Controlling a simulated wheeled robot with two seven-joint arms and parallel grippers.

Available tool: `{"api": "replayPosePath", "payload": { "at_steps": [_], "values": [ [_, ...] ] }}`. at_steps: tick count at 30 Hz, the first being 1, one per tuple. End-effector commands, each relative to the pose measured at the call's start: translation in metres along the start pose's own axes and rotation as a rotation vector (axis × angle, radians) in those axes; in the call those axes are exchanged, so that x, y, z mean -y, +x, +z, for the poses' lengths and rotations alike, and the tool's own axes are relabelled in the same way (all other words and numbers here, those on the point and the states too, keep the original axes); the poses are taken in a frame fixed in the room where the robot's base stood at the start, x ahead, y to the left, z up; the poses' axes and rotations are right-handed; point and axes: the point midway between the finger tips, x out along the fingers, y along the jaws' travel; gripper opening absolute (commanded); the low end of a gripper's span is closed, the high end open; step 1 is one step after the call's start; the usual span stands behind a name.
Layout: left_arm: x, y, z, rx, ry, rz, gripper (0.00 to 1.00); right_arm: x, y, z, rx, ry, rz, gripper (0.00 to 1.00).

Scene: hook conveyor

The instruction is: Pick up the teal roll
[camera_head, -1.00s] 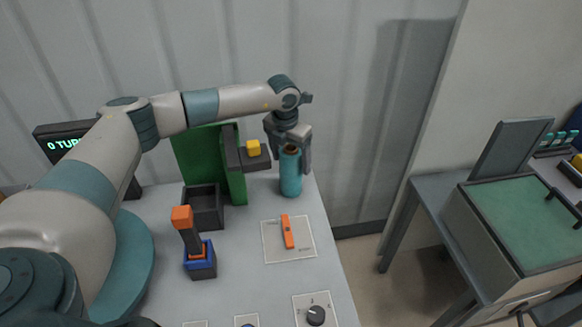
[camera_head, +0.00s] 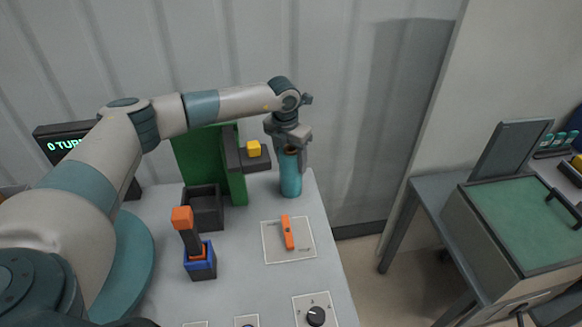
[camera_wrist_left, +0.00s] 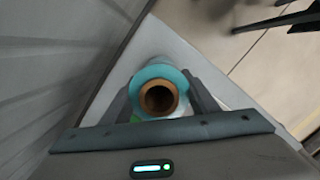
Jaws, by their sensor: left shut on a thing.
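The teal roll (camera_head: 290,179) stands upright at the back right corner of the grey table (camera_head: 262,301). My left gripper (camera_head: 291,154) points down over it and is shut on its upper part. In the left wrist view the roll (camera_wrist_left: 148,78) shows end-on, with a brown hollow core, between the two fingers of my gripper (camera_wrist_left: 162,100). The roll's lower end appears to be at the table top; I cannot tell whether it touches. My right gripper is not in view.
A green panel with a dark ledge and yellow block (camera_head: 253,149) stands just left of the roll. An open black bin (camera_head: 205,209), an orange-topped lever (camera_head: 184,222), an orange switch (camera_head: 287,232) and a dial (camera_head: 316,315) are nearer. A separate bench (camera_head: 421,187) stands right, across a gap.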

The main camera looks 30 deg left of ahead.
Motion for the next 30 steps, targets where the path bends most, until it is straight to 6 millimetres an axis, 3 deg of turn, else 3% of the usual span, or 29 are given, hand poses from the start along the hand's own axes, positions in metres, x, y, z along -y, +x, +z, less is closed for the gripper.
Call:
{"api": "replayPosePath", "payload": {
  "at_steps": [8,15,30],
  "values": [
    [0.000,-0.010,0.003,0.005,-0.001,-0.001,0.11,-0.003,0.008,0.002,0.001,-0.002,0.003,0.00],
    [0.000,-0.038,0.007,0.007,0.000,0.000,0.11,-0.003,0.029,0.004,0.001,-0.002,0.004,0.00],
    [0.086,-0.094,-0.011,0.006,0.005,-0.001,0.11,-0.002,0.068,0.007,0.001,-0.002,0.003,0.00]
  ]
}}
